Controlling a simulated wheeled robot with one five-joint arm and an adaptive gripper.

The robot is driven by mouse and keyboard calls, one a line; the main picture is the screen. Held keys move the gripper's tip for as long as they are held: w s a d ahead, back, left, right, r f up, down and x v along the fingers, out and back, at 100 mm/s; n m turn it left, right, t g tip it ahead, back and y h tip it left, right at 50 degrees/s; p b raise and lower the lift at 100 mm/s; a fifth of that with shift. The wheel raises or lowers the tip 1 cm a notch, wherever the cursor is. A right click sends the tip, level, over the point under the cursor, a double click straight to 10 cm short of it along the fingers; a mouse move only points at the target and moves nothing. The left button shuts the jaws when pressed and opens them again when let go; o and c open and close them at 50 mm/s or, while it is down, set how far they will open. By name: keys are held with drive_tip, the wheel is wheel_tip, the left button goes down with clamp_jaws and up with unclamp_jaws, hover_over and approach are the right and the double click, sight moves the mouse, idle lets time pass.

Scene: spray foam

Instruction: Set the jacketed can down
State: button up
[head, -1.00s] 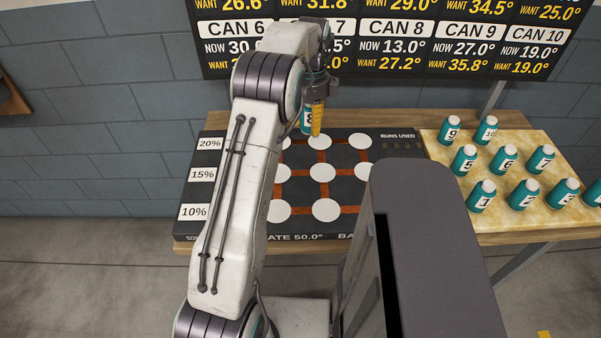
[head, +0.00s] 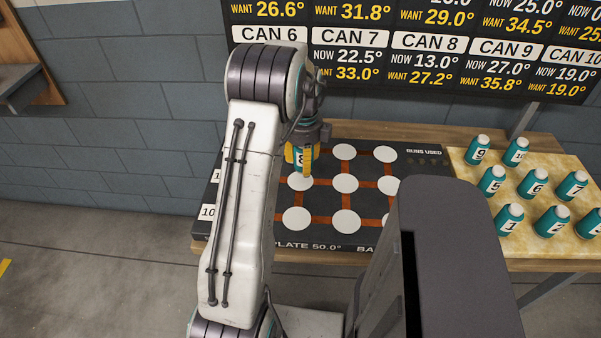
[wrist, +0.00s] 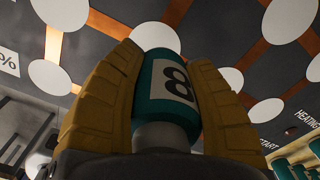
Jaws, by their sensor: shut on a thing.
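My gripper (head: 301,158) is shut on the teal can marked 8 (wrist: 168,88). In the wrist view the can sits between the two yellow fingers, its number label showing. In the head view the can shows only partly behind the fingers. It is over the left column of white discs on the dark plate (head: 322,208). I cannot tell whether the can's base touches the plate. A white disc (head: 296,219) lies bare in front of the gripper, and another disc (head: 346,183) is bare to its right.
Several teal cans, such as can 6 (head: 533,181), stand on the yellowish board (head: 473,166) at the right. A board of temperatures (head: 405,62) hangs on the wall behind. My own grey body part blocks the front right of the plate.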

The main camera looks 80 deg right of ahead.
sight(301, 181)
drive_tip(key=shift+w+a+f, duration=0.25)
drive_tip(key=shift+w+f, duration=0.1)
drive_tip(key=shift+w, duration=0.05)
drive_tip(key=shift+f, duration=1.9)
drive_tip(key=shift+f, duration=0.1)
drive_tip(key=shift+f, duration=0.1)
drive_tip(key=o, duration=1.2)
wheel_tip(301, 181, up, 12)
drive_tip(key=shift+r, duration=0.2)
